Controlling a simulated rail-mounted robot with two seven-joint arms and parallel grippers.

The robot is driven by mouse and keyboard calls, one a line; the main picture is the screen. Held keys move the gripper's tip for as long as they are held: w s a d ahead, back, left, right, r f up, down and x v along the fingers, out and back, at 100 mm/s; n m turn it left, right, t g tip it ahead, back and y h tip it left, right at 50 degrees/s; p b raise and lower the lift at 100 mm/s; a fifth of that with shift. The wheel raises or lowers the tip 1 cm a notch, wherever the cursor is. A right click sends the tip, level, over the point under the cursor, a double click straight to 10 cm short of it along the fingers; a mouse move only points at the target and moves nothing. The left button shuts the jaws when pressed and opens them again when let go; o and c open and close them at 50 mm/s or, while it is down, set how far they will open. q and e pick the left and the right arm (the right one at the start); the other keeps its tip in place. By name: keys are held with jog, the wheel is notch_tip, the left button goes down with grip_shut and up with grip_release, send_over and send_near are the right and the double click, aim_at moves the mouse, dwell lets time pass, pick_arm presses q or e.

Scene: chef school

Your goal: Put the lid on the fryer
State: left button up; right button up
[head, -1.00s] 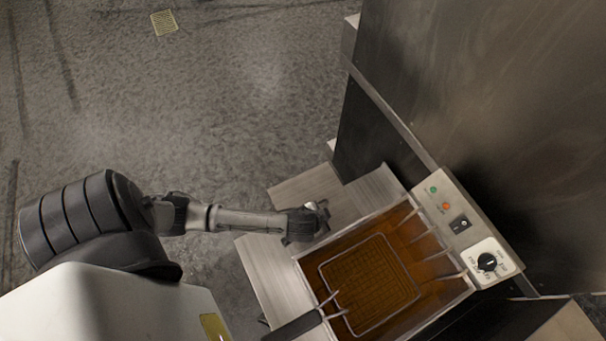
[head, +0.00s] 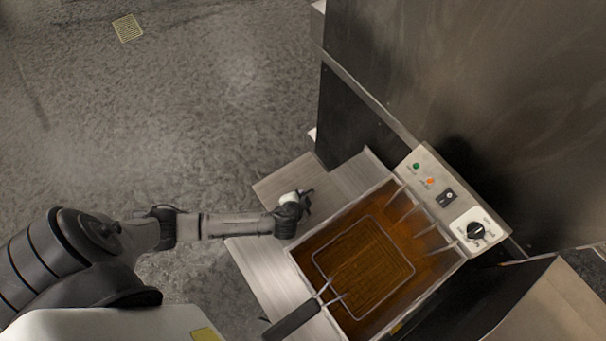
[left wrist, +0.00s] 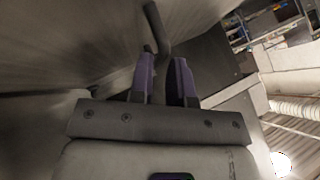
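The fryer (head: 298,258) stands at lower right in the head view, its vat open and full of brown oil. A wire basket (head: 318,258) sits in the oil, its dark handle pointing to lower left. My left gripper (head: 306,198) is just beyond the vat's left corner, above flat metal panels. In the left wrist view its purple fingers (left wrist: 163,80) are close together around a grey bent bar (left wrist: 153,28), which looks like a handle. I cannot tell clearly which metal piece is the lid. My right gripper is out of view.
A control panel (head: 447,195) with a knob and lamps borders the vat. A tall steel wall (head: 480,80) rises behind it. Flat metal panels (head: 265,270) lie along the vat's left side. Open floor (head: 180,120) extends at upper left.

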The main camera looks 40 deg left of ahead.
pick_arm(q)
jog(key=shift+x, duration=1)
grip_shut()
